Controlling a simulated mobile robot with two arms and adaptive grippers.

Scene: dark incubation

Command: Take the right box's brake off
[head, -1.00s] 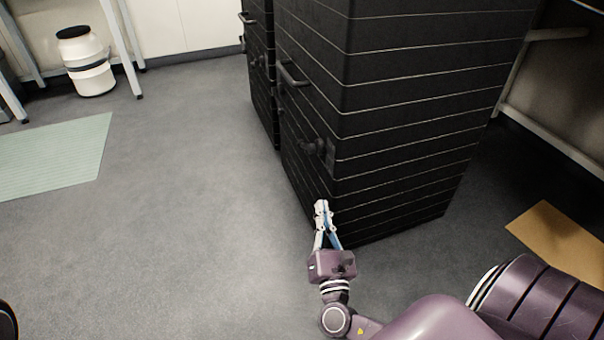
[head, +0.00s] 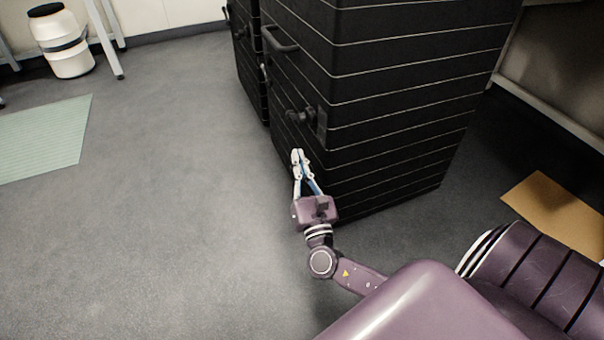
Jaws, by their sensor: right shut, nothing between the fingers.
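The right box (head: 390,110) is a tall black cabinet with thin pale horizontal lines, right of centre. Its front carries a bar handle (head: 279,40) near the top and a dark knob-like lever (head: 299,117) lower down, which may be the brake. My right gripper (head: 298,157) is shut and empty, its fingertips a little below the lever and in front of the box's front face. I cannot tell whether the fingertips touch the box. My left gripper is not in view.
A second black box (head: 247,60) stands just behind and left of the right box. A white canister (head: 62,45) stands at the back left. A pale green mat (head: 45,138) lies at left and a tan mat (head: 555,212) at right. The grey floor left of the boxes is clear.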

